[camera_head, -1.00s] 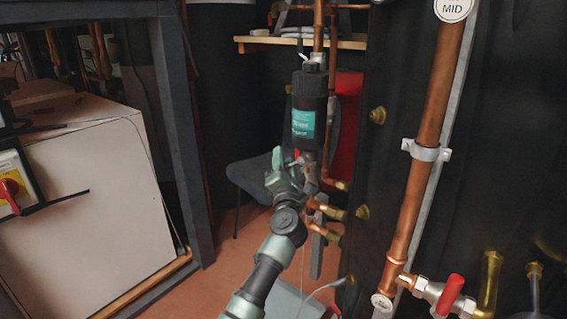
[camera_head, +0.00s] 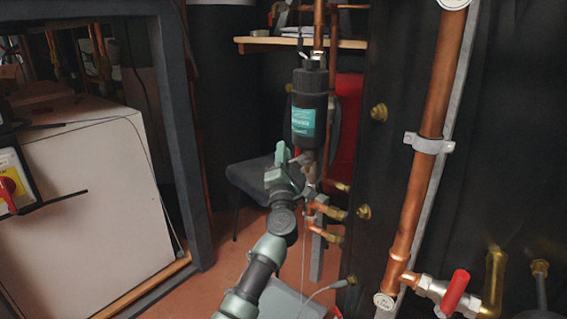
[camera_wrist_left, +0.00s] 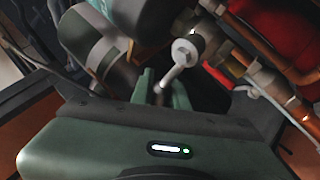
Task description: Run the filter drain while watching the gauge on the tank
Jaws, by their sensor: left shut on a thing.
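The filter (camera_head: 308,100) is a black canister with a teal label, upright on a copper pipe. My left gripper (camera_head: 290,163) is just below it, at the small drain valve. In the left wrist view a silver drain lever (camera_wrist_left: 180,62) runs down between my green fingers (camera_wrist_left: 160,90), which are shut on its end. Part of the grip is hidden by the fingers. The black tank (camera_head: 390,150) stands to the right with brass fittings. My right gripper is not in view.
A thick copper pipe (camera_head: 430,120) with a red-handled valve (camera_head: 452,292) stands in the right foreground. A grey chair (camera_head: 245,178) and wooden shelf (camera_head: 350,43) are behind. A grey container (camera_head: 288,298) sits on the floor below. A white cabinet (camera_head: 85,200) is at left.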

